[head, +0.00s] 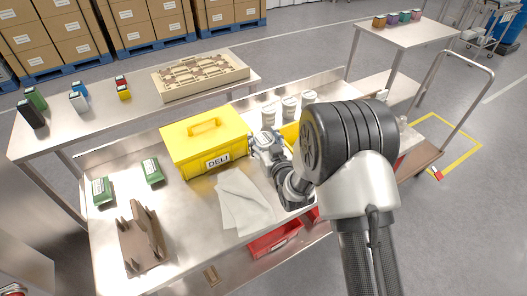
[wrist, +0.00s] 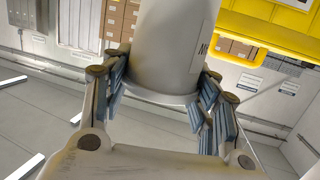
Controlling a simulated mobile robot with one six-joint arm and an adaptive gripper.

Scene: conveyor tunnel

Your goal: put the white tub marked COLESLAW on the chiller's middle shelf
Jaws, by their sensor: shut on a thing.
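My gripper (wrist: 160,98) is shut on a white tub (wrist: 172,45), with its fingers on both sides of the tub's lower end in the wrist view. Only the edge of the tub's label shows, so I cannot read its name. In the head view my gripper (head: 264,143) is just right of the yellow DELI box, and my arm hides much of what it holds. Several white tubs (head: 289,107) stand in a row behind it on the steel table; their labels are too small to read. I cannot make out the chiller or its middle shelf.
The yellow DELI box (head: 190,153) stands close to my gripper. A white cloth (head: 246,203), two green packs (head: 152,172) and a brown rack (head: 143,240) lie on the steel table (head: 190,215). A red bin (head: 272,243) is below. A trolley (head: 420,160) stands at right.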

